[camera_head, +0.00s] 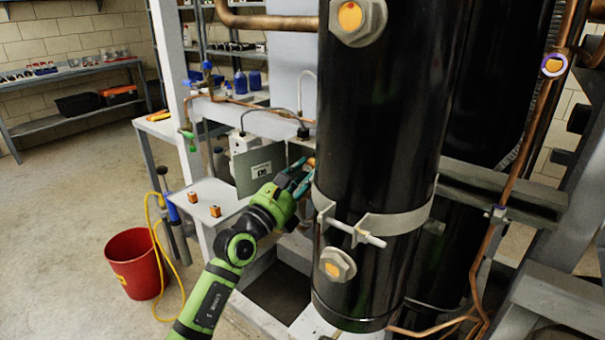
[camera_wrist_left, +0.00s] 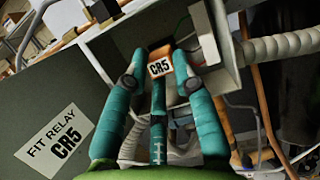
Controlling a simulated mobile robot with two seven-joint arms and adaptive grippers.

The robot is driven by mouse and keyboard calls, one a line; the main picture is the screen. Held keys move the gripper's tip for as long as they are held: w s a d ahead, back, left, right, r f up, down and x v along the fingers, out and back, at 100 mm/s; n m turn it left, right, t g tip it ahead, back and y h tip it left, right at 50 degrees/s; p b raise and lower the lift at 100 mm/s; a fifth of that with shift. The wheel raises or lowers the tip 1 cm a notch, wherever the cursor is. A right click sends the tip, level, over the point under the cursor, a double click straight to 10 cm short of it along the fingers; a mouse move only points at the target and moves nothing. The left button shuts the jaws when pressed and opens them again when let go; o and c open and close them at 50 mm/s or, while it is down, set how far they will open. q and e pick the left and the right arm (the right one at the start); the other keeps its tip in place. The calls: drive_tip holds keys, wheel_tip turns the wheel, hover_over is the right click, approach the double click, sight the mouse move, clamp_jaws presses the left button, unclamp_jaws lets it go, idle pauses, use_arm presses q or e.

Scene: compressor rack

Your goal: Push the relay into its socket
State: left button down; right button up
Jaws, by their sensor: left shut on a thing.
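My left gripper (camera_head: 298,175) is shut on an orange relay (camera_wrist_left: 160,66) with a white CR5 label. Its teal fingers hold the relay at the mouth of an open grey electrical box (camera_wrist_left: 228,50). In the head view only a small orange bit of the relay (camera_head: 311,162) shows beyond the fingers. The socket is hidden behind the relay and fingers, so I cannot tell whether the relay touches it. The box's open door (camera_wrist_left: 40,100) carries a label (camera_wrist_left: 58,140) reading FIT RELAY CR5. My right gripper is not in view.
A large black cylinder (camera_head: 375,120) stands close to the right of my gripper. Two orange relays (camera_head: 192,197) (camera_head: 215,211) sit on a small white shelf (camera_head: 205,190) at left. A grey corrugated conduit (camera_wrist_left: 280,46) runs beside the box. A red bucket (camera_head: 135,265) stands on the floor.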

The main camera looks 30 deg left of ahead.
use_arm(q)
drive_tip(key=shift+w+p, duration=0.35)
drive_tip(key=shift+w, duration=0.05)
idle(0.4)
drive_tip(key=c, duration=0.5)
unclamp_jaws()
drive_tip(key=shift+c, duration=0.2)
drive_tip(key=shift+v, duration=2)
drive_tip(key=v, duration=0.4)
drive_tip(key=shift+r, duration=0.1)
